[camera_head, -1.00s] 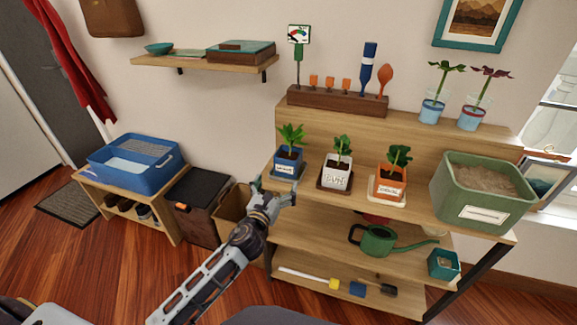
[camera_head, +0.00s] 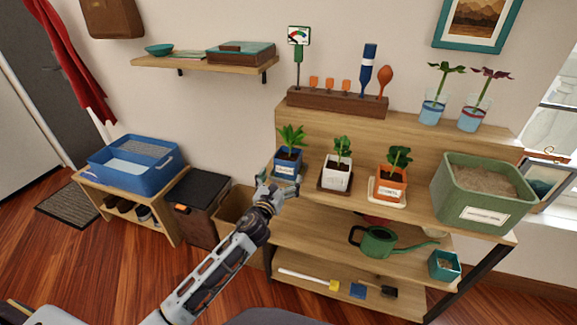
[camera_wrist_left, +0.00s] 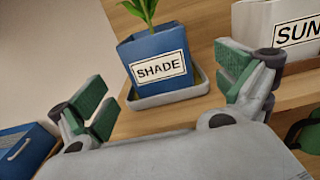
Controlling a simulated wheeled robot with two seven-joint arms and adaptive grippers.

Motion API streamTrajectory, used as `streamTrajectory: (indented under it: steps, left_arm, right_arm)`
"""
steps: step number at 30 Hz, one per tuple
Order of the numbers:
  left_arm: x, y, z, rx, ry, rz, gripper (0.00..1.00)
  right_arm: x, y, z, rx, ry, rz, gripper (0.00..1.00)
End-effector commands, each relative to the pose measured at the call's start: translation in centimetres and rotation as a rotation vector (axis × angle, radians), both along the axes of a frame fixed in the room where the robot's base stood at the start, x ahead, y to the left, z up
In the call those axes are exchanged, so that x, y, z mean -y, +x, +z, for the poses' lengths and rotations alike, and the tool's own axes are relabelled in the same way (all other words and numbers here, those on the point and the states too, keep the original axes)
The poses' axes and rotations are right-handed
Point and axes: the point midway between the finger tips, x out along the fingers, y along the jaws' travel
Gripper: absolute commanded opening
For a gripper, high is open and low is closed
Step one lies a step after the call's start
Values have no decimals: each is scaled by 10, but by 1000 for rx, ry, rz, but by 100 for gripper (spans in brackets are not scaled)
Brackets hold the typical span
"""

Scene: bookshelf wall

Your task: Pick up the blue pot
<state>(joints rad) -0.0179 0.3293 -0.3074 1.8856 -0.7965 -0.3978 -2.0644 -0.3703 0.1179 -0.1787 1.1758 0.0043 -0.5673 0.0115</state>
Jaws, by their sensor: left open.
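The blue pot (camera_head: 288,161) with a green plant stands upright on a saucer at the left end of the shelf's upper board. In the left wrist view the blue pot (camera_wrist_left: 152,58) shows a white label reading SHADE and sits on a grey saucer (camera_wrist_left: 170,97). My left gripper (camera_head: 278,178) is just in front of the pot and hides its lower part in the head view. In the wrist view its two green-padded fingers (camera_wrist_left: 165,105) are spread wide and empty, with the pot ahead between them. My right gripper is not in view.
A white pot (camera_head: 337,177) and an orange pot (camera_head: 391,187) stand to the right on the same board, then a green bin (camera_head: 485,195). A green watering can (camera_head: 378,241) is on the board below. A cardboard box (camera_head: 232,215) is at the left.

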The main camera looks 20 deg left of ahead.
Motion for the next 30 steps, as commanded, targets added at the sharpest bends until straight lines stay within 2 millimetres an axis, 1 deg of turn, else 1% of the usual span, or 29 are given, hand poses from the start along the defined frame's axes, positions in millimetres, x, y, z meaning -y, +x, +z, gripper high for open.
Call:
streamTrajectory:
  steps: [6, 12, 15, 23, 30]
  left_arm:
    - [1, 19, 1, 1, 1, 0, 100]
    - [1, 35, 0, 1, 1, 1, 100]
    - [1, 39, 0, 0, 1, 0, 100]
    - [1, 42, 0, 0, 1, 0, 100]
    - [1, 43, 1, 0, 1, 0, 100]
  right_arm:
    - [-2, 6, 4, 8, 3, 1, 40]
    - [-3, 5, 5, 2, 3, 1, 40]
    - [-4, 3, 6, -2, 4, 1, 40]
    - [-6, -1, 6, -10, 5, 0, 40]
    - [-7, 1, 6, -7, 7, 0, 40]
